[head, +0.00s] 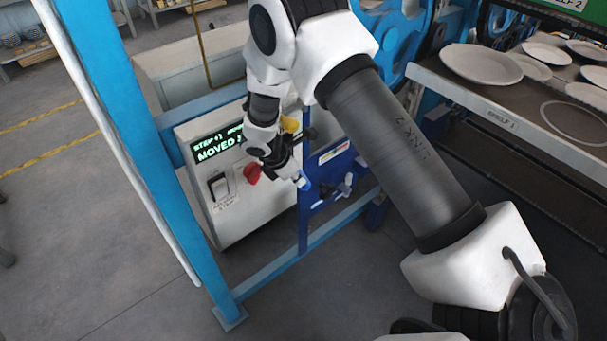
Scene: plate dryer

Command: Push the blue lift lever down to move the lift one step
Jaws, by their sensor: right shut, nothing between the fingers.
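My right gripper (301,182) is shut and empty, its fingertips pointing down and right in front of the blue lift panel (313,170). The blue lift lever (327,191) appears just right of the fingertips, low on this panel. I cannot tell whether the fingertips touch it. The grey-white control box (234,217) stands left of the panel. Its dark display (217,146) shows green text reading "STEP +1" and "MOVED", partly hidden by my right wrist. My left gripper is not in view.
The box carries a red knob (252,173) and a rocker switch (218,186). A blue upright post (135,125) stands at the left. A shelf (500,118) with several white plates is at the upper right. Grey floor is clear at the lower left.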

